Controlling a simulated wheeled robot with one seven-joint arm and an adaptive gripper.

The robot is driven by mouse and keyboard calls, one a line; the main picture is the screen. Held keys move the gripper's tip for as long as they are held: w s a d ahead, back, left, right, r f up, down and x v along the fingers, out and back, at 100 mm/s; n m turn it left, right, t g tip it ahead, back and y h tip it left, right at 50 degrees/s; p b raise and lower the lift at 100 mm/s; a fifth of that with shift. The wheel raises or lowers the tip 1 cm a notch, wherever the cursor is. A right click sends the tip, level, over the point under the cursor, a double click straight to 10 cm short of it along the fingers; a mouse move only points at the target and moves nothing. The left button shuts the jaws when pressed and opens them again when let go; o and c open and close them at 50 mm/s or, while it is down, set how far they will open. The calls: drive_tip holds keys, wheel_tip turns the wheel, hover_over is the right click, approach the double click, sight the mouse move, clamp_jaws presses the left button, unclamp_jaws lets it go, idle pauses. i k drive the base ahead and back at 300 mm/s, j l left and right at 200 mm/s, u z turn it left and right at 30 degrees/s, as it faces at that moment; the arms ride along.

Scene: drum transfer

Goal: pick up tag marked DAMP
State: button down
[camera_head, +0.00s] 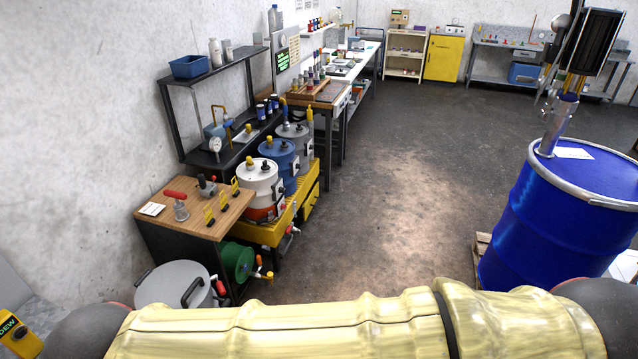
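Several small yellow upright tags stand in a row on the wooden-topped table (180,232) at left. The near tag (209,215), the middle tag (222,201) and the far tag (235,187) have dark markings too small to read. I cannot tell which one says DAMP. My arm, in a pale yellow cover, crosses the bottom of the view. My gripper is not in view, so its state and any hold are hidden.
On the same table are a red-handled tool (179,204), a dark-handled tool (206,184) and a white card (152,209). Beside it are drums on a yellow stand (268,233) and a grey lidded drum (175,284). A blue barrel (555,225) stands right. The middle floor is clear.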

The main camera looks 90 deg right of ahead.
sight(234, 187)
drive_tip(key=l+z, duration=0.1)
drive_tip(key=z, duration=2.15)
drive_tip(key=i+l+u, duration=0.25)
drive_tip(key=i+l, duration=0.45)
drive_tip(key=i+l+u, duration=0.25)
drive_tip(key=i+l, duration=0.4)
drive_tip(key=l, duration=0.2)
drive_tip(key=i+l+u, duration=0.1)
drive_tip(key=i, duration=0.55)
